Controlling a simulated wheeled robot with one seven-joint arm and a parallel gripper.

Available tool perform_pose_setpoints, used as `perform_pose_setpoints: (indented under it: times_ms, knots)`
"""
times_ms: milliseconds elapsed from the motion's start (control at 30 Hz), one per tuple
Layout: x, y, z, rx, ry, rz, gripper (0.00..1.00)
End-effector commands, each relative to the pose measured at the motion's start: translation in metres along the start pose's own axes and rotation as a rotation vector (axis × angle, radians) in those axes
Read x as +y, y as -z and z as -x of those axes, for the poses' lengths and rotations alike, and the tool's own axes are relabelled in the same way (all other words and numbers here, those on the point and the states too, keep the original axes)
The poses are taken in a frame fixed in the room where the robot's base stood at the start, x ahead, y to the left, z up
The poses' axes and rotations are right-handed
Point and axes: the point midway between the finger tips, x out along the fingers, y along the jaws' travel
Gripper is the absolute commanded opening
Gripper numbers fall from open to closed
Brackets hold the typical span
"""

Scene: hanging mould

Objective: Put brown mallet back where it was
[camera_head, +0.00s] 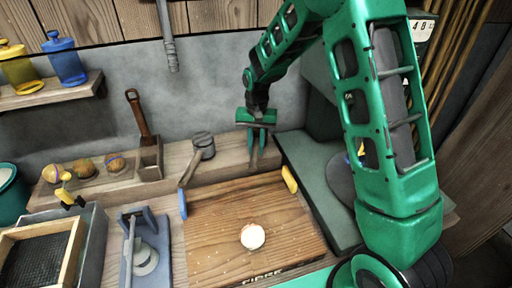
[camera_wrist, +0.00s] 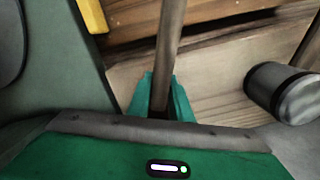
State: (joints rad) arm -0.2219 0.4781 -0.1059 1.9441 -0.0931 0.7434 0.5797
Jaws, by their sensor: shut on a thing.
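My gripper (camera_head: 256,162) points down over the wooden ledge at the back, right of centre. In the wrist view my gripper (camera_wrist: 160,100) is shut on a brown wooden handle (camera_wrist: 171,40), which runs up out of the picture. I take this handle to be the brown mallet's; no head shows on it. In the head view the fingers and palm hide most of it. A grey-headed mallet (camera_head: 203,142) rests on the ledge left of my gripper, apart from it. Its grey head also shows in the wrist view (camera_wrist: 285,92).
A wooden board (camera_head: 215,240) with a pale round lump (camera_head: 252,236) lies in front of the ledge. A dark wooden tool (camera_head: 139,115) stands in a block (camera_head: 149,160) at left. A grey-green slab (camera_head: 310,170) is at right. A long grey tool (camera_head: 166,35) hangs on the wall.

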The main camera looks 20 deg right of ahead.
Motion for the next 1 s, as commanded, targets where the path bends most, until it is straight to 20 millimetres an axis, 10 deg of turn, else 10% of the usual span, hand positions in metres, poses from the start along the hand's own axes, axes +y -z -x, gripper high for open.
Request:
perform_pose_setpoints:
  times_ms: [200,233,300,667,1000]
  knots:
    - [0.000,0.000,-0.002,0.000,0.000,0.000,0.00]
    - [0.000,0.000,-0.002,0.000,0.000,0.000,0.26]
    - [0.000,0.000,-0.002,0.000,0.000,-0.001,0.37]
    - [0.000,0.001,0.003,0.001,0.000,-0.001,0.37]
    - [0.000,0.001,0.059,0.003,0.002,-0.002,0.37]
